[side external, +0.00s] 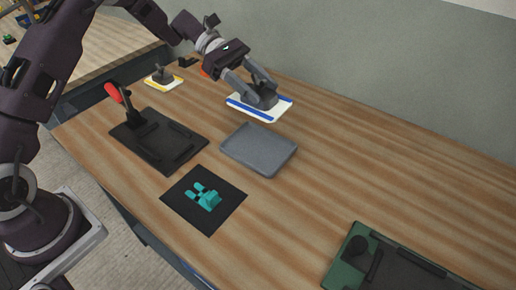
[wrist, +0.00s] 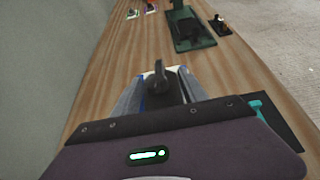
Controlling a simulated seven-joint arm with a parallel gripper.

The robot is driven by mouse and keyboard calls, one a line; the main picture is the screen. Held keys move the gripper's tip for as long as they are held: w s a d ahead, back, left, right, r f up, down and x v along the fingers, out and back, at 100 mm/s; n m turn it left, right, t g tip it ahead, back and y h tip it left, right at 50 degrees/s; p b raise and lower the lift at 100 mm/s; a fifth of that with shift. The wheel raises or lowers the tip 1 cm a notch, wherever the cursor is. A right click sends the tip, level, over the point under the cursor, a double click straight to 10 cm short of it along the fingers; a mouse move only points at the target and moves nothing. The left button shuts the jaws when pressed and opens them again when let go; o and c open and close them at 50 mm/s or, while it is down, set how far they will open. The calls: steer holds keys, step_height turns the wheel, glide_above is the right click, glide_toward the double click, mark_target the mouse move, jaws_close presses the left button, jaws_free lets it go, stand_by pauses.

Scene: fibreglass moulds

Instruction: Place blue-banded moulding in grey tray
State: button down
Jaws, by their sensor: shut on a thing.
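The blue-banded moulding (side external: 281,106) is a white plate with blue bands and a dark grey raised middle, behind the tray in the side view. My gripper (side external: 262,92) is shut on its dark middle from above. In the wrist view the fingers of my gripper (wrist: 160,92) close around the dark upright part of the moulding (wrist: 159,80), and most of its plate is hidden. I cannot tell whether the plate touches the table. The grey tray (side external: 258,150) lies flat and empty, in front of the moulding and apart from it.
A yellow-banded moulding (side external: 163,79) stands at the back left. A black fixture with a red-handled clamp (side external: 116,93) is left of the tray. A black mat (side external: 178,200) with a teal part (side external: 205,197) lies in front. A green fixture (side external: 341,262) is front right. Bare table lies right of the tray.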

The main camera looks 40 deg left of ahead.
step_height(320, 180, down, 16)
steer(key=shift+s+d+r, duration=0.1)
steer(key=shift+s+r, duration=0.05)
steer(key=shift+r, duration=0.1)
steer(key=c, duration=0.6)
jaws_free()
steer(key=v, duration=1.2)
steer(key=s+d+r+m+g+y, duration=0.1)
steer(key=s+d+r+m+y, duration=0.15)
steer(key=r, duration=0.35)
steer(key=s+d+r+m+y, duration=0.1)
steer(key=s+d+r+m, duration=0.15)
steer(key=r, duration=0.45)
steer(key=s+d+r+m+y, duration=0.2)
steer(key=s+r+m+y, duration=0.2)
steer(key=s+r, duration=0.45)
steer(key=s+a+m+t+y, duration=0.1)
steer(key=s+m+t+y, duration=0.1)
steer(key=s, duration=0.8)
steer(key=s+a+f+m+t+y, duration=0.1)
steer(key=s+m+t+y, duration=0.2)
steer(key=s+m, duration=0.4)
steer(key=s+t, duration=0.1)
steer(key=s, duration=0.1)
steer(key=shift+s+a, duration=0.35)
